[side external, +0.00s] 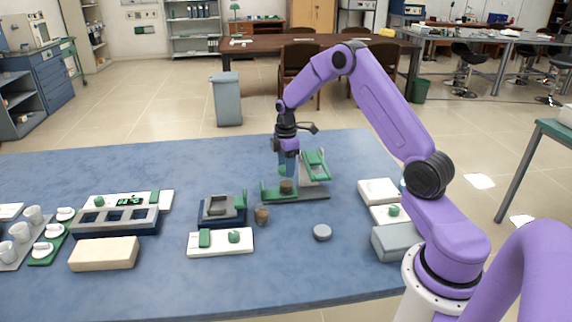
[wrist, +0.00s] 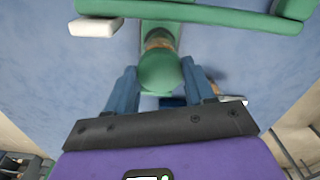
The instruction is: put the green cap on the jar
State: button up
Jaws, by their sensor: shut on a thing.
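The green cap (wrist: 160,73) is a round, smooth piece between the blue fingers of my gripper (wrist: 160,68) in the wrist view. My gripper is shut on it. A brown jar (wrist: 160,40) shows just beyond the cap, partly hidden by it. In the side view my gripper (side external: 288,173) points down right above the brown jar (side external: 286,187), which stands at the green and grey fixture (side external: 312,193). The cap is hard to make out there between the fingers. I cannot tell whether cap and jar touch.
A small brown piece (side external: 262,215) and a grey disc (side external: 322,232) lie in front of the fixture. A dark press-like block (side external: 222,210) and a white panel with green parts (side external: 220,242) stand to the left. White and grey boxes (side external: 393,241) stand to the right.

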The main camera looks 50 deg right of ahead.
jog(key=shift+f, duration=0.9)
jog(key=o, duration=1.4)
jog(key=shift+r, duration=4)
